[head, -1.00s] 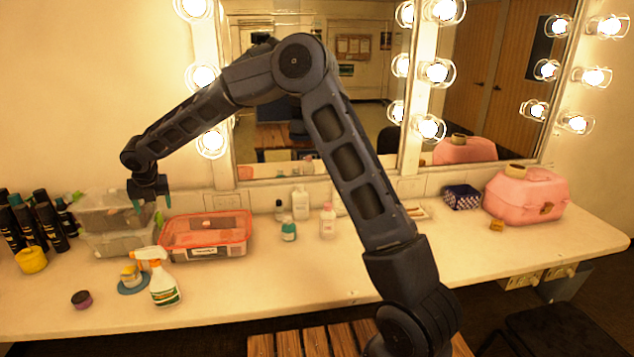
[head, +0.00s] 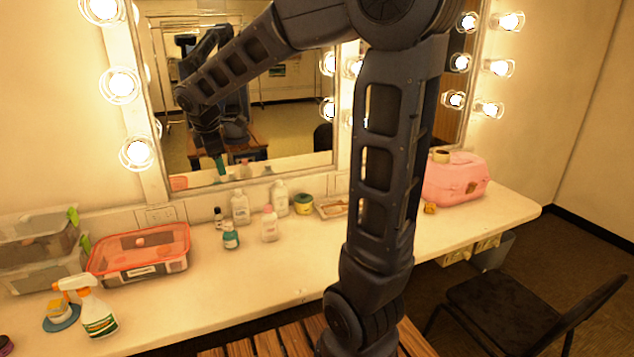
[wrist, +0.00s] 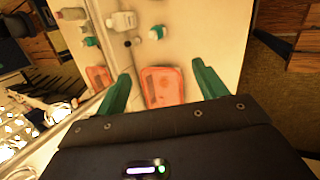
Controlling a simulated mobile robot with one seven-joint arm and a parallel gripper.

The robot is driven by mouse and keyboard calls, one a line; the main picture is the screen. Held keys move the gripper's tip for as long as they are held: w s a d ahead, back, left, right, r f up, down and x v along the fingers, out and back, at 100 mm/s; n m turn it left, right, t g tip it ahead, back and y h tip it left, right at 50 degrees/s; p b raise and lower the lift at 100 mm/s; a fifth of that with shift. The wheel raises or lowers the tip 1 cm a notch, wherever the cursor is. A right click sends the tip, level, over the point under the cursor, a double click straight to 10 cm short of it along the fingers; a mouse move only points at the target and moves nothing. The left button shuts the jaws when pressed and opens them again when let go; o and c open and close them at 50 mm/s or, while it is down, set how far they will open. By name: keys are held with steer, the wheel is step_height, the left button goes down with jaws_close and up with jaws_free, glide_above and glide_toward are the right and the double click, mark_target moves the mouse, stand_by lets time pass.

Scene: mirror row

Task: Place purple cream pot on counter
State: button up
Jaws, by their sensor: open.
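A small dark pot with a purplish lid (head: 5,345), likely the purple cream pot, stands on the counter (head: 200,300) and is cut by the lower left edge of the head view. I cannot make it out in the wrist view. The orange-lidded box (wrist: 163,88) shows below, between the fingers.
The orange-lidded box stands left of several bottles (head: 240,208). A spray bottle (head: 98,316), a blue dish (head: 62,322) and clear boxes (head: 35,240) are at left. A pink case (head: 460,180) is at right. The counter's front middle is clear. A chair (head: 515,310) stands at right.

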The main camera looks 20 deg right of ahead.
steer(key=s+d+f+m+y, duration=0.1)
steer(key=s+d+m, duration=1.7)
steer(key=s+d, duration=0.3)
steer(key=shift+s+d+f+m, duration=0.15)
steer(key=shift+s+f+m, duration=0.25)
steer(key=shift+s, duration=0.1)
